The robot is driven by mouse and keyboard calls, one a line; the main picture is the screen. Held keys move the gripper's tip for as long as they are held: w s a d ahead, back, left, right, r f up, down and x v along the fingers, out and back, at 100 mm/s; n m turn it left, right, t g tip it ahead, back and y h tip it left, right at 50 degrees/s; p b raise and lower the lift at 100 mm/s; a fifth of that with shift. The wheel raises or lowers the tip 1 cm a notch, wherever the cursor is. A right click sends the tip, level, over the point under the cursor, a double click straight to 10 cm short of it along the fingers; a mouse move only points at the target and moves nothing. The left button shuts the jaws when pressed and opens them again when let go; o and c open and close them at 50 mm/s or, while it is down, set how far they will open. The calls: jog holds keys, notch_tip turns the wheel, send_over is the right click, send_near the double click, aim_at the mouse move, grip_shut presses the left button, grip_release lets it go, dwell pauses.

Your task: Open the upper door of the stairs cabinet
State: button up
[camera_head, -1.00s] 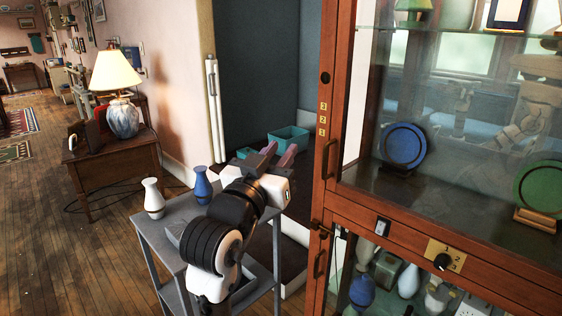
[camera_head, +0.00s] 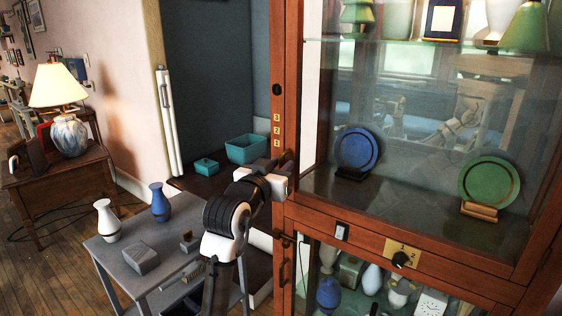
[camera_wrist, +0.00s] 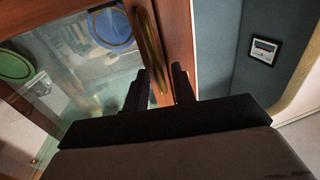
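The tall red-brown cabinet (camera_head: 287,60) with glass doors fills the right of the head view. Its upper door (camera_head: 420,100) looks shut; a blue plate and a green plate on stands show behind the glass. My gripper (camera_head: 287,158) is raised at the door's left edge, at the handle's height. In the wrist view, the brass handle (camera_wrist: 148,45) runs down toward the space between my two dark fingertips (camera_wrist: 160,75). The fingers are apart, one on each side of the handle's lower end; I cannot tell whether either touches it. In the head view my gripper hides most of the handle.
A grey side table (camera_head: 130,243) with a white vase (camera_head: 108,222), a blue vase (camera_head: 160,203) and a grey box stands left of my arm. The lower glass door (camera_head: 345,285) has its own handle. Teal boxes (camera_head: 246,149) sit behind. Floor is clear at left.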

jog(key=shift+w+d, duration=0.25)
jog(key=shift+w, duration=0.3)
grip_shut()
